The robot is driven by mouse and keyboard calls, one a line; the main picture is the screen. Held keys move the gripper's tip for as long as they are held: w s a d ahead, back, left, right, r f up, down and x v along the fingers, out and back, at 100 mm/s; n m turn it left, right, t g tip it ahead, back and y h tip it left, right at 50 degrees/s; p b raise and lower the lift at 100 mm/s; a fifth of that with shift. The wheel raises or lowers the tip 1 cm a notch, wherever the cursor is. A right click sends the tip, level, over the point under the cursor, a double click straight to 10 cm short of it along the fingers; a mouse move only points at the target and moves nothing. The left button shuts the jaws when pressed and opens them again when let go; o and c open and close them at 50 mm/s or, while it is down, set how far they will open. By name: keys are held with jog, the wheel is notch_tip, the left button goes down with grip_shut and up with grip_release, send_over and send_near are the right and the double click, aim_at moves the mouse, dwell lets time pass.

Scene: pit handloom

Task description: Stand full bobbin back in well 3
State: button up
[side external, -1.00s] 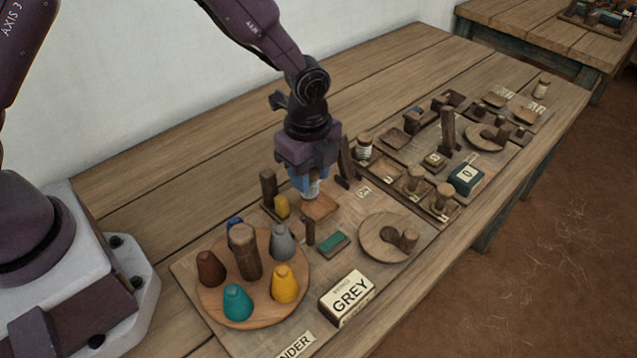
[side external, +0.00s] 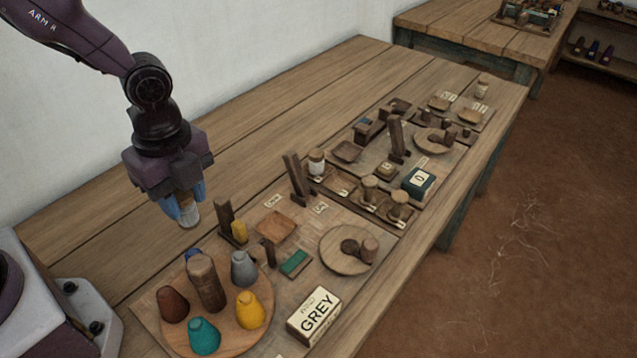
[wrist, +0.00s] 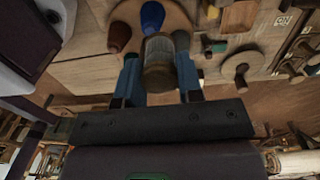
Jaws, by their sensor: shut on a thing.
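My gripper (side external: 184,206) hangs above the bare table, left of the winder board. Its blue fingers are shut on a bobbin (side external: 190,214) with a pale grey wound body and a wooden end. In the wrist view the bobbin (wrist: 159,66) sits between the two fingers. The row of bobbin wells (side external: 343,184) lies to the right, well apart from my gripper. A pale-wound bobbin (side external: 317,161) stands at its far-left end, and brown wooden bobbins (side external: 369,187) stand toward its near end. A well between them looks empty. The well numbers are too small to read surely.
A round wooden stand (side external: 255,318) holds several coloured cones and a thick post. Upright posts (side external: 296,176) rise near the wells. A square wooden tray (side external: 276,227), a GREY box (side external: 314,314) and a round disc (side external: 345,250) lie around.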

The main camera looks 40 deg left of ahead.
jog(key=w+d, duration=0.3)
jog(key=w, duration=1.5)
jog(key=shift+w+d+f, duration=0.4)
jog(key=shift+w+f, duration=1.2)
jog(key=shift+w, duration=0.5)
jog(key=shift+w+d+f, duration=0.45)
jog(key=shift+w+f, duration=1.15)
jog(key=shift+w, duration=0.45)
jog(key=shift+w+d+f, duration=0.4)
jog(key=shift+w+f, duration=1.2)
jog(key=shift+w, duration=0.5)
jog(key=shift+f, duration=1.55)
jog(key=shift+f, duration=0.15)
jog(key=o, duration=0.9)
jog(key=shift+o, duration=0.2)
